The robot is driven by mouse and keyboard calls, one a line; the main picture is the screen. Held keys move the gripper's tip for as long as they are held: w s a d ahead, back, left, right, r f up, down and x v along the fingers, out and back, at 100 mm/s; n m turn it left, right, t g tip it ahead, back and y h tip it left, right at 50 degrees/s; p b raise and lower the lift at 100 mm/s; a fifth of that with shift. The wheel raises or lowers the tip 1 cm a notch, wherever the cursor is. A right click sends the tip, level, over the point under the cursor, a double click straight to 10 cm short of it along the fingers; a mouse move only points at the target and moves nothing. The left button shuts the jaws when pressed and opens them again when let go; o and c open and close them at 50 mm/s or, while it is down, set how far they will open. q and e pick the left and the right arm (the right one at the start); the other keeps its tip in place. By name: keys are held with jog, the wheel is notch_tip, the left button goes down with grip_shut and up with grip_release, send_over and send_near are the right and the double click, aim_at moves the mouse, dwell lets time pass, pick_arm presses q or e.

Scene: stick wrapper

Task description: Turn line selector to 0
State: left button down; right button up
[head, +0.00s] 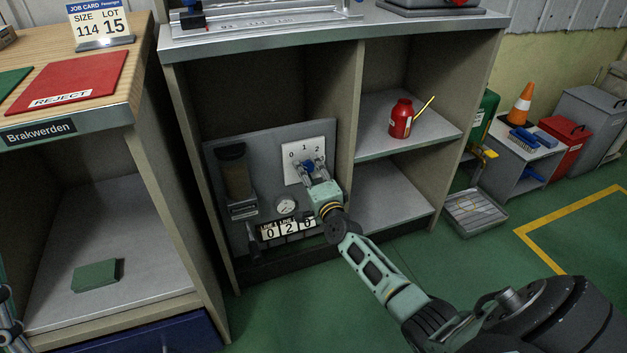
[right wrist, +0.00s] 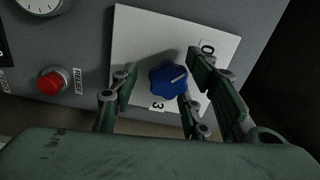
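The line selector is a blue knob (right wrist: 168,80) on a white plate (head: 293,174). In the head view the plate reads 0, 1 and 2; my right gripper (head: 306,171) covers much of the knob. In the right wrist view a 0 label (right wrist: 207,47) is at upper right and a 3 label (right wrist: 157,105) below the knob. The knob's white mark points right and slightly up, not straight at 0. My right gripper's fingers are apart on either side of the knob, with a gap at left; contact at right is unclear. Part of my left gripper (head: 8,320) shows at the left edge.
The grey panel (head: 222,150) also carries a gauge (head: 286,207), a dark cylinder (head: 234,172) and number counters (head: 289,226).

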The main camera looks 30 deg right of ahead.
jog(key=v, duration=1.2)
